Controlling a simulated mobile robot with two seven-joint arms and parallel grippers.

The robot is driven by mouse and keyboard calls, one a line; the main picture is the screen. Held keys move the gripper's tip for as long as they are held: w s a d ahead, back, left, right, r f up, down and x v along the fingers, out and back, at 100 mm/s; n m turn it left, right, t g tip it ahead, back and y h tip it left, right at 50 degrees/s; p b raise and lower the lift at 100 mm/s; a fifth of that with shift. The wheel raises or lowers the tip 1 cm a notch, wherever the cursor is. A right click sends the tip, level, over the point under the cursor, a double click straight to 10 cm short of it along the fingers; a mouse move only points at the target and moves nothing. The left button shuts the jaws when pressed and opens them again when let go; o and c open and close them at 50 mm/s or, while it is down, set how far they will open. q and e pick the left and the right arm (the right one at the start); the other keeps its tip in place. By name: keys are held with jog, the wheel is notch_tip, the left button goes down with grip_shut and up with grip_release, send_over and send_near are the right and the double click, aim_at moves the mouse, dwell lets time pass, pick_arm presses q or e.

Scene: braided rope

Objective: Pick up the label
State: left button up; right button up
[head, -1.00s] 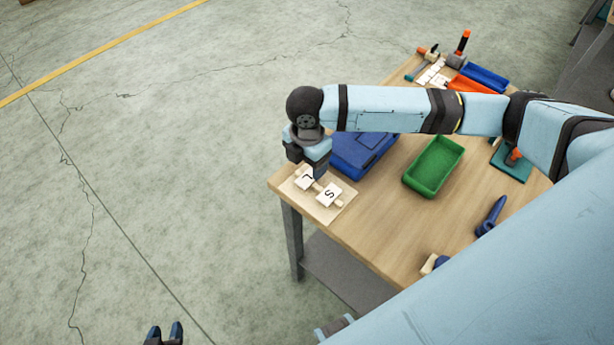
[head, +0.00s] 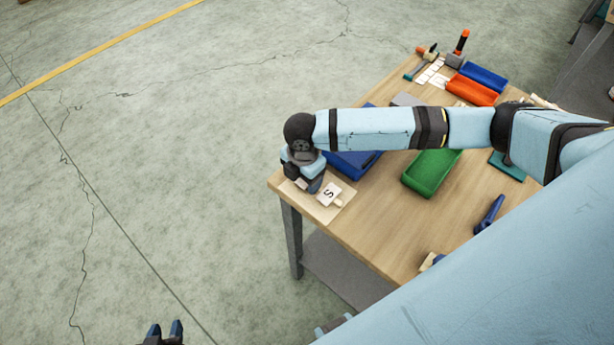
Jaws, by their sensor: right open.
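A pale wooden board (head: 346,190) lies at the near-left corner of the table. On it is a white label marked "S" (head: 329,194) with a small wooden peg at its side. My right gripper (head: 311,188) points down over the left part of the board, just left of the "S" label, and is open. It hides most of the other label there; only a pale bit (head: 290,187) shows, and I cannot tell whether the fingers touch it. My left gripper (head: 164,331) is at the bottom edge, over the floor, open and empty.
A blue case (head: 352,165) stands just behind the board, partly under my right arm. A green bin (head: 425,178) is to the right, with orange (head: 473,90) and blue (head: 485,76) bins farther back. The wooden table (head: 385,225) is clear in front of the green bin.

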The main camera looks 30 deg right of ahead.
jog(key=shift+f, duration=0.1)
jog(key=c, duration=0.9)
